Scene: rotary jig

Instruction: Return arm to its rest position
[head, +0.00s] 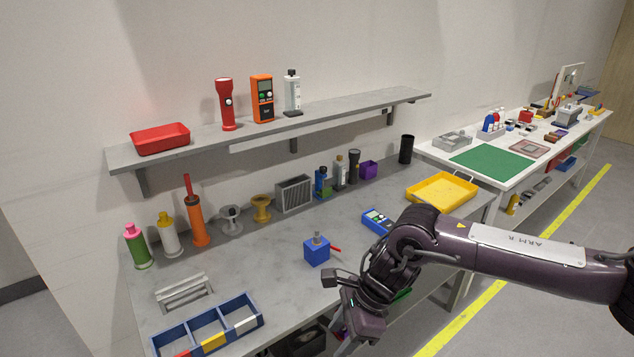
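My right arm, marked ARM R, reaches in from the right in the head view. Its gripper (335,312) is over the front edge of the grey workbench (240,268). Its fingers look spread apart, with nothing seen between them. A blue block-shaped jig (317,254) with a small grey post on top and a red lever (336,249) at its right side sits on the bench, just behind the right gripper and apart from it. My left arm and gripper are not in view.
A blue divided bin (208,326) and a white rack (184,291) are at front left. Bottles and spools line the back, below a shelf (330,112). The bench's middle left is clear.

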